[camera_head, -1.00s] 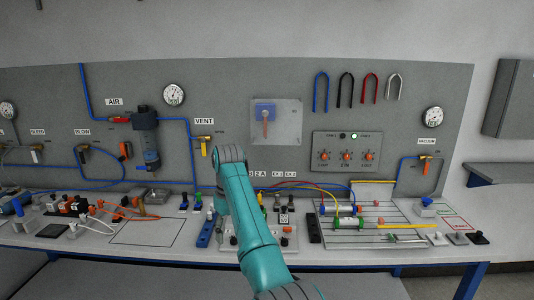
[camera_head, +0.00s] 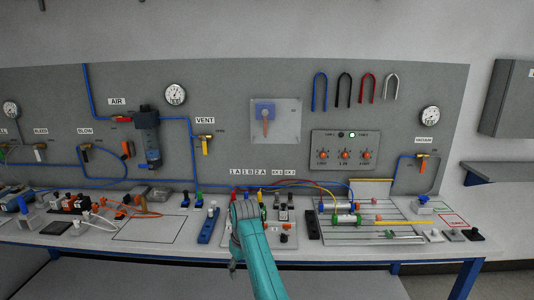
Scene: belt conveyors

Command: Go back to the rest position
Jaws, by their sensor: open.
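My teal arm rises from the bottom edge, with its grey joint in front of the middle of the workbench (camera_head: 150,257). A small dark end part, my gripper (camera_head: 233,267), shows at the left side of the arm, low in front of the bench's front edge. It is mostly hidden by the arm and too small to show its fingers clearly. I see nothing held in it. It appears apart from the things on the bench.
A grey panel with gauges, valves and hoses stands behind the bench. Connectors and fittings (camera_head: 75,203) crowd the left, and a rail plate with cylinders (camera_head: 345,218) is at right. A bare outlined area (camera_head: 150,229) lies left of the arm. A wall shelf (camera_head: 505,172) is far right.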

